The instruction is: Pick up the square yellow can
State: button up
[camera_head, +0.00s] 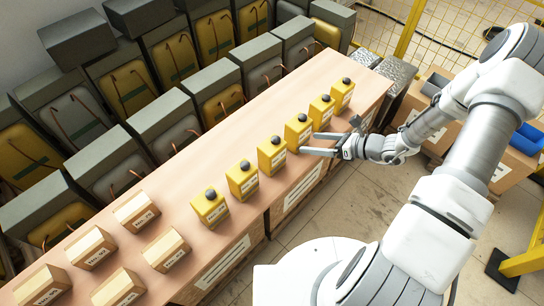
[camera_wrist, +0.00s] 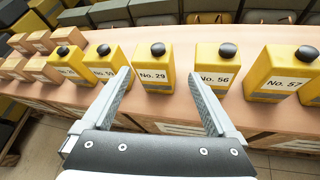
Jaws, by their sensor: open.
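Several square yellow cans with dark round caps stand upright in a row on the wooden table. In the wrist view, the can marked No. 29 (camera_wrist: 154,70) stands beyond the gap between my fingertips, near the left one. The can marked No. 56 (camera_wrist: 213,68) is just beyond the right fingertip, and No. 57 (camera_wrist: 281,74) is further right. My gripper (camera_wrist: 161,76) is open and empty. In the head view, my gripper (camera_head: 308,143) is at the right side of the row, close to the middle cans (camera_head: 272,156). I cannot tell whether it touches one.
Several cardboard boxes (camera_head: 136,210) stand on the left part of the table (camera_head: 167,240). Grey and yellow machines (camera_head: 160,120) line the back. A yellow mesh fence (camera_head: 450,35) and a carton with blue items (camera_head: 526,138) are at the right. Floor shows in front.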

aim_at(281, 140)
jog(key=b+x, duration=0.1)
jog(key=x, duration=0.6)
jog(key=shift+a+f, duration=0.1)
jog(key=shift+a, duration=0.1)
jog(key=b+x, duration=0.2)
jog(key=x, duration=0.3)
jog(key=shift+w+f, duration=0.1)
jog(key=shift+w, duration=0.1)
jog(key=shift+c, duration=0.3)
jog(key=shift+s+d, duration=0.1)
grip_shut()
